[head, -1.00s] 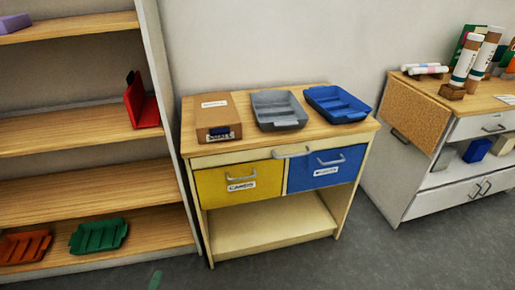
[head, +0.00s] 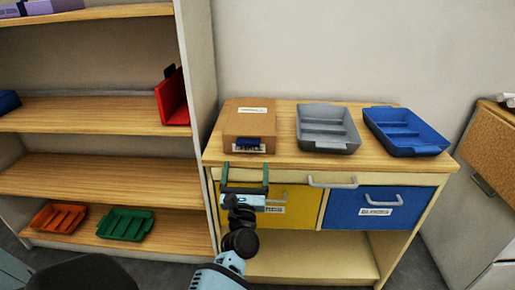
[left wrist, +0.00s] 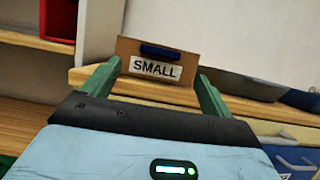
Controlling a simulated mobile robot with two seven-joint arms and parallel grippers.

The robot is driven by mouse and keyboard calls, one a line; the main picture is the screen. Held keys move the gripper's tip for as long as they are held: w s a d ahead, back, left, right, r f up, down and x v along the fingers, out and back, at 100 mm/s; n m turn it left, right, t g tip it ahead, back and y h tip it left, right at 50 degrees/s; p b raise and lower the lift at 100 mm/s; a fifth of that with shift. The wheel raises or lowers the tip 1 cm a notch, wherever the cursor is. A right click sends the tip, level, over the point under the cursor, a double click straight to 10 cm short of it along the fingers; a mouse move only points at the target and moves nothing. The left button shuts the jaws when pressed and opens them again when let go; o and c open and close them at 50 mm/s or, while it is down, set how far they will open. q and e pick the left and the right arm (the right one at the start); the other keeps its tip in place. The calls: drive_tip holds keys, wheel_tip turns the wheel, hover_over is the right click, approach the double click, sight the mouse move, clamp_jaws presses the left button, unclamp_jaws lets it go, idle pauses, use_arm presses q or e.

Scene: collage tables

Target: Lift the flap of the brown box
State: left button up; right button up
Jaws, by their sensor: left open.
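The brown box (head: 250,120) sits closed on the left part of the wooden cabinet top. It has a white label on its lid and a dark blue tab (head: 249,142) at its front edge. In the left wrist view the box front (left wrist: 157,61) shows a label reading SMALL under the blue tab (left wrist: 160,51). My left gripper (head: 245,170) is open and empty, in front of and below the box front, with its two fingers pointing toward it. In the left wrist view the fingers (left wrist: 157,82) frame the box front. My right gripper is not in view.
A grey tray (head: 327,128) and a blue tray (head: 405,131) stand right of the box. Below the cabinet top (head: 290,152) are a yellow drawer (head: 295,205) and a blue drawer (head: 375,207) with handles. A shelf unit (head: 100,178) stands close on the left.

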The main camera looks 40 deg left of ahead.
sight(248, 145)
use_arm(q)
drive_tip(key=x, duration=0.8)
drive_tip(key=shift+p, duration=0.45)
drive_tip(key=shift+f, duration=0.1)
drive_tip(key=c, duration=1.4)
